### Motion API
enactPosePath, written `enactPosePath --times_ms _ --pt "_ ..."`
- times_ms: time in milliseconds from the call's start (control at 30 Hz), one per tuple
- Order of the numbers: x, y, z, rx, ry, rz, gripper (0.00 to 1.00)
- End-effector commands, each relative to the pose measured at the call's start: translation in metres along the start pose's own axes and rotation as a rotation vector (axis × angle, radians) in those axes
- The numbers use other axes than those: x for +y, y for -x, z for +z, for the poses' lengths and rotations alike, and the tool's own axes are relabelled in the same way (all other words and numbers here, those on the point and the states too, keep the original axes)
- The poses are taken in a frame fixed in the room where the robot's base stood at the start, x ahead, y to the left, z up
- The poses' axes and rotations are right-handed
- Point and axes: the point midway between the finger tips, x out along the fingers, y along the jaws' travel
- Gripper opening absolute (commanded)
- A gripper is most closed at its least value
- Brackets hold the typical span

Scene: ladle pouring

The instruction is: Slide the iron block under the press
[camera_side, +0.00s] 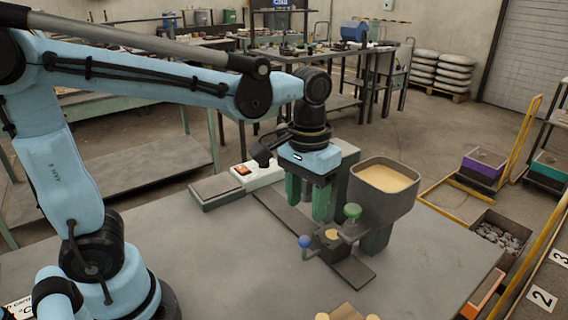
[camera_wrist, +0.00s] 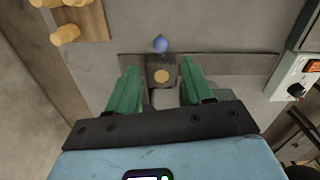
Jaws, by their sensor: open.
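The iron block (camera_side: 327,247) appears to be the dark block with a round tan spot on top and a blue ball knob (camera_side: 305,241) at its side. It rests on a flat dark strip (camera_side: 352,272) on the table. In the wrist view the block (camera_wrist: 152,78) shows between and beyond my fingertips. My gripper (camera_side: 308,212) is open and empty, with green fingers pointing down; its fingertips (camera_wrist: 161,74) look apart from the block. Which part is the press is not clear; a green knob (camera_side: 353,212) on a dark plate stands just right of the block.
A grey bin of tan grains (camera_side: 386,178) stands on the right. A switch box (camera_side: 257,175) sits behind my gripper, beside a flat grey slab (camera_side: 216,191). A wooden piece with tan pegs (camera_wrist: 80,18) lies at the near edge. The table's left side is clear.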

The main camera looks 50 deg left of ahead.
Motion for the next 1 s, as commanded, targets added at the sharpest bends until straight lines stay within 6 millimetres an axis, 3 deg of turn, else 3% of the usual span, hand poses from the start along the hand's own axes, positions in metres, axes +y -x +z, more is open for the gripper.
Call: enactPosePath --times_ms 267,1000 --pt "0.001 -0.010 0.000 0.011 0.045 -0.018 0.51" --pt "-0.001 -0.106 -0.001 0.010 0.043 -0.017 0.51"
